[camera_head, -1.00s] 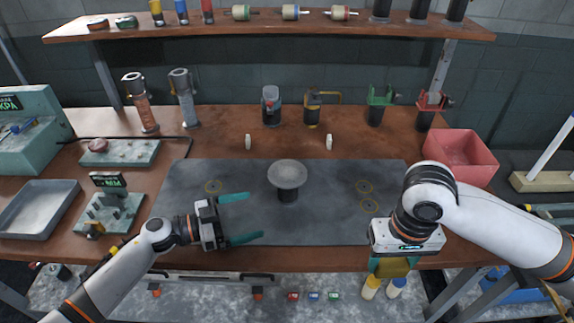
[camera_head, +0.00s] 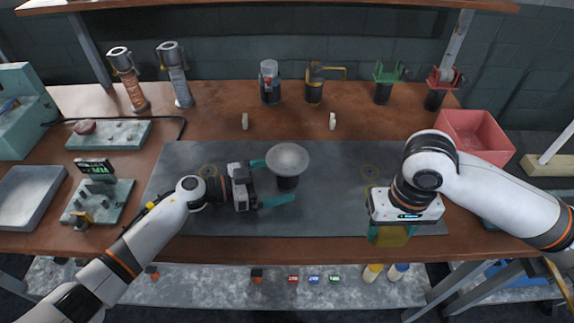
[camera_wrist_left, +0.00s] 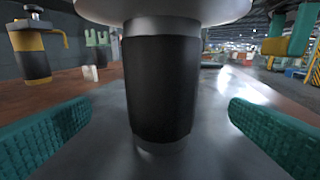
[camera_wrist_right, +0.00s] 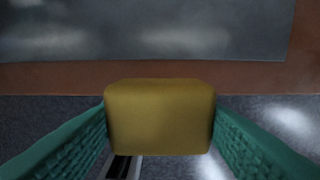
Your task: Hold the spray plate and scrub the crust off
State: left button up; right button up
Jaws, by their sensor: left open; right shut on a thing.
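The spray plate (camera_head: 288,156) is a round grey disc on a short black stem, standing upright on the dark mat. In the left wrist view its black stem (camera_wrist_left: 160,85) stands between the teal fingers, apart from both. My left gripper (camera_head: 272,182) is open, level with the stem, its fingers reaching toward it. My right gripper (camera_head: 390,236) points down at the mat's front right edge. It is shut on a yellow block (camera_wrist_right: 160,116), which looks like a scrubbing sponge. I cannot make out crust on the plate.
The dark mat (camera_head: 330,215) is clear between the plate and my right gripper. Behind it stand two small white pegs (camera_head: 245,121) and several clamps and torches. A red bin (camera_head: 476,140) is at the right, and a teal fixture (camera_head: 97,200) at the left.

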pick_arm(q)
jog(key=shift+x, duration=1.05)
jog(key=shift+c, duration=0.2)
jog(key=c, duration=1.4)
